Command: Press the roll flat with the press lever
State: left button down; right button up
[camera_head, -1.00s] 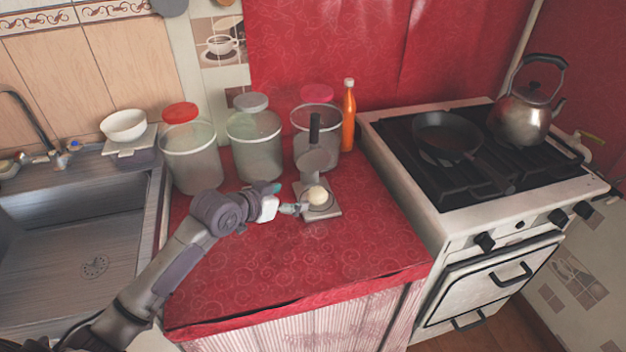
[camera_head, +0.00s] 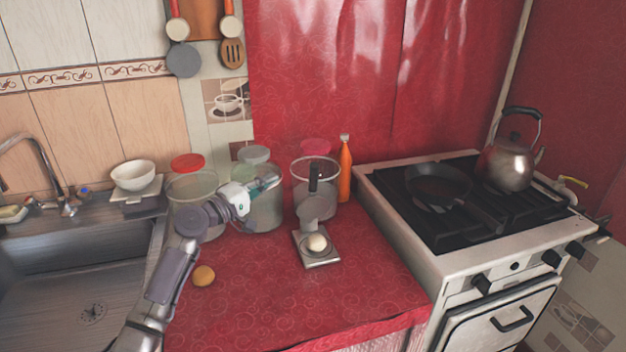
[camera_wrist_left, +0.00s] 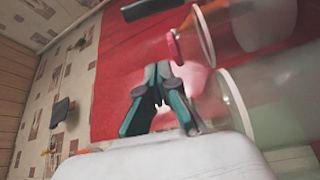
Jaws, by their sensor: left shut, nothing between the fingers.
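The press (camera_head: 322,262) stands on the red counter with its plate (camera_head: 312,208) raised and its dark lever (camera_head: 314,180) pointing up. A pale round roll (camera_head: 317,242) sits on the press base, still ball-shaped. My left gripper (camera_head: 274,183) is raised left of the lever, in front of the clear jars, apart from the press. In the left wrist view its fingertips (camera_wrist_left: 160,74) are together with nothing between them. A dark bar at the top of that view may be the lever; I cannot tell. My right gripper is not in view.
An orange-brown round piece (camera_head: 204,276) lies on the counter beside my left arm. Clear jars (camera_head: 188,205) and an orange bottle (camera_head: 345,172) stand behind. The stove with a pan (camera_head: 438,183) is at right, the sink at left. The counter front is clear.

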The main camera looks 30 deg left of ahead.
pick_arm(q)
jog(key=a+x, duration=0.1)
jog(key=x, duration=0.3)
jog(key=p, duration=0.3)
send_over(312, 195)
jog(key=a, duration=0.2)
jog(key=shift+s+f, duration=0.2)
jog(key=shift+s, duration=0.2)
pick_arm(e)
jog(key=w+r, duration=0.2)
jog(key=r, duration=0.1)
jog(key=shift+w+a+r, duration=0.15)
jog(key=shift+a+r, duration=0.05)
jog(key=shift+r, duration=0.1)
